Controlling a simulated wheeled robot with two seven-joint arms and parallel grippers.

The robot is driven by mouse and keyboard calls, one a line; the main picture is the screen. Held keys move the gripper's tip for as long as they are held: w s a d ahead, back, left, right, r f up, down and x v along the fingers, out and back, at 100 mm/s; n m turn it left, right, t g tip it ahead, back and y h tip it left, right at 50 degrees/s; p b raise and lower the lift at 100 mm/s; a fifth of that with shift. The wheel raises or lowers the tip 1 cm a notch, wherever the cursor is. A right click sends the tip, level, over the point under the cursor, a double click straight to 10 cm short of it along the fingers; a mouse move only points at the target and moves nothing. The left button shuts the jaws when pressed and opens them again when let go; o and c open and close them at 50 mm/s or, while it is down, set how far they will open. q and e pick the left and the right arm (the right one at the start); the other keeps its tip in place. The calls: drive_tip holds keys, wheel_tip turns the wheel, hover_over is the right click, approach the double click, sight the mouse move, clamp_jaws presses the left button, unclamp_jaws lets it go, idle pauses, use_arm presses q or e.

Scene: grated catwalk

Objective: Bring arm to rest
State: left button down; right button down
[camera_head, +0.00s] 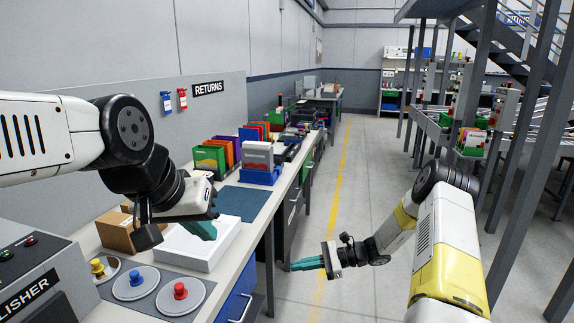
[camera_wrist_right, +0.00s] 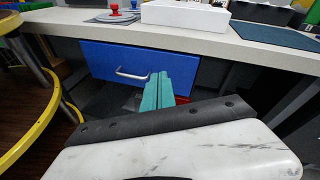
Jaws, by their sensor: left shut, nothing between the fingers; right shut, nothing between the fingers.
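My left gripper (camera_head: 203,229) hangs above the white box (camera_head: 218,243) on the workbench, its teal fingers shut and empty, pointing down and to the right. My left arm comes in from the left, over the bench. My right gripper (camera_head: 307,264) is beside the bench, over the floor by the yellow line, its teal fingers shut, empty and pointing left. In the right wrist view its fingers (camera_wrist_right: 157,92) are together, in front of the blue drawer (camera_wrist_right: 115,62) below the bench top.
The bench holds a cardboard box (camera_head: 118,231), a disc with a red knob (camera_head: 180,296), a disc with a blue knob (camera_head: 135,281), a blue mat (camera_head: 242,203) and upright coloured binders (camera_head: 210,157). Grey posts and stairs (camera_head: 515,45) stand at right. The aisle floor (camera_head: 372,150) is clear.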

drive_tip(key=s+d+r+n+h, duration=0.2)
drive_tip(key=s+r+n+h, duration=0.3)
drive_tip(key=r, duration=0.6)
drive_tip(key=s+d+r+n+h, duration=0.1)
drive_tip(key=s+r+n+h, duration=0.4)
drive_tip(key=r, duration=0.6)
drive_tip(key=s+d+r+n+t+h, duration=0.1)
drive_tip(key=s+d+r+n+t, duration=0.1)
drive_tip(key=s+r, duration=0.3)
drive_tip(key=s+d+r+n+t+h, duration=0.2)
drive_tip(key=s+d+r+n+t, duration=0.1)
drive_tip(key=s, duration=0.9)
drive_tip(key=shift+d+r+n+t, duration=0.3)
drive_tip(key=shift+d+r+t, duration=0.2)
drive_tip(key=shift+d+r, duration=0.75)
drive_tip(key=shift+s+a+r, duration=0.1)
drive_tip(key=shift+a+r, duration=0.05)
drive_tip(key=shift+a, duration=0.05)
